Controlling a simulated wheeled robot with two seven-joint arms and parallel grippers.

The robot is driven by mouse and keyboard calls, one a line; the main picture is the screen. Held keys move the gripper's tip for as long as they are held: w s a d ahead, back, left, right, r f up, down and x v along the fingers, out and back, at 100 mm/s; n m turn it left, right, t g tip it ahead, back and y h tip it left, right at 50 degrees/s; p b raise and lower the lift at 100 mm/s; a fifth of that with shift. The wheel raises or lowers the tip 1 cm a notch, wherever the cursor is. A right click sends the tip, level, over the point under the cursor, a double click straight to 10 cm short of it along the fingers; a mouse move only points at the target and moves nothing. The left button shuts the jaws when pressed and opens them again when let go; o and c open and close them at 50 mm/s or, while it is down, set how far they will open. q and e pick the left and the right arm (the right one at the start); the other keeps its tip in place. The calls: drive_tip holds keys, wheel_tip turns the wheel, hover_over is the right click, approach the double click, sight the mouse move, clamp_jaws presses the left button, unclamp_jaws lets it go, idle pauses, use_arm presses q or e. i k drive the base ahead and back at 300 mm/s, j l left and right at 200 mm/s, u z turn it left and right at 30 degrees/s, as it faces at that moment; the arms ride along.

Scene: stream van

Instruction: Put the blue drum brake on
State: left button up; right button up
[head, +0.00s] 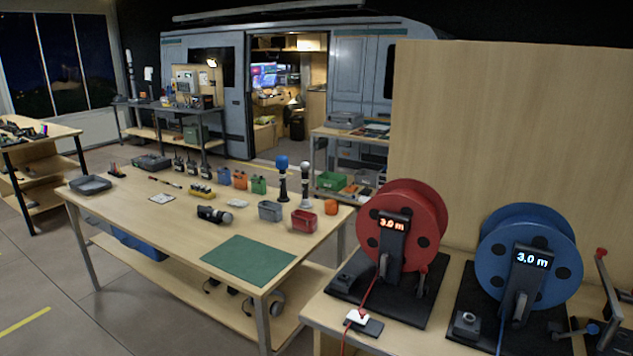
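The blue drum (508,232) stands on a dark base plate at the right, on a wooden bench. A dark upright in front of it carries a display reading 3.0 m, with a grey handle below. Neither of my grippers is in view.
A wooden table (130,215) with a green mat (248,259), bins and microphones stands left of the drums. A red cable runs from the red drum to a white connector (357,317). A tall wooden panel (500,130) is behind.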

sight(592, 330)
drive_tip(key=z, duration=1.55)
